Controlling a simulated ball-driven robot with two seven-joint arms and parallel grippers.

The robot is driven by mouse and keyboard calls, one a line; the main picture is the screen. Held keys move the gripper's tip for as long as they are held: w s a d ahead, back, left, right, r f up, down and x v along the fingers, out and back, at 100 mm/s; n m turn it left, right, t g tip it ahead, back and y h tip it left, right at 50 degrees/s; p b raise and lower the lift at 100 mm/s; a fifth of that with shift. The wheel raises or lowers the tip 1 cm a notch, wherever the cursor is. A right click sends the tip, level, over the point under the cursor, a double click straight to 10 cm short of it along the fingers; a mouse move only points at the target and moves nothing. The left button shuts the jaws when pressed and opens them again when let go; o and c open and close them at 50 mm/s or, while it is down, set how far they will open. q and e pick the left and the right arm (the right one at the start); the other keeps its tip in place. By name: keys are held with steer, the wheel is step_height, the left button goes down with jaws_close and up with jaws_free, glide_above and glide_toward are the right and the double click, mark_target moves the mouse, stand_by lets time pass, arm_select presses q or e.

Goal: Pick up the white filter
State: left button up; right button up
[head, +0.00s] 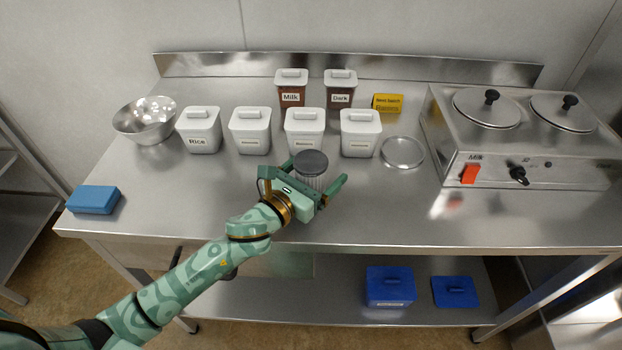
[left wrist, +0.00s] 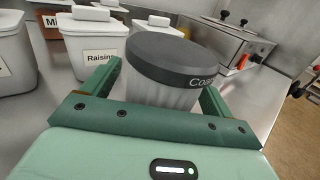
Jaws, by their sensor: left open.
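A round jar (head: 309,178) with a dark grey lid (head: 310,162) stands on the steel table. In the left wrist view its lid (left wrist: 175,57) carries lettering that starts "Coa", and its ribbed, greyish body (left wrist: 155,93) shows below. My left gripper (head: 314,172) is open, with one finger on each side of the jar; I cannot tell whether either touches it. No thing that I can clearly tell as a white filter shows. My right gripper is not in view.
White lidded tubs, one marked Rice (head: 199,133), stand behind the jar.

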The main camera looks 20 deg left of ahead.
arm_select(q)
steer(key=c, duration=1.1)
steer(key=shift+r, duration=0.1)
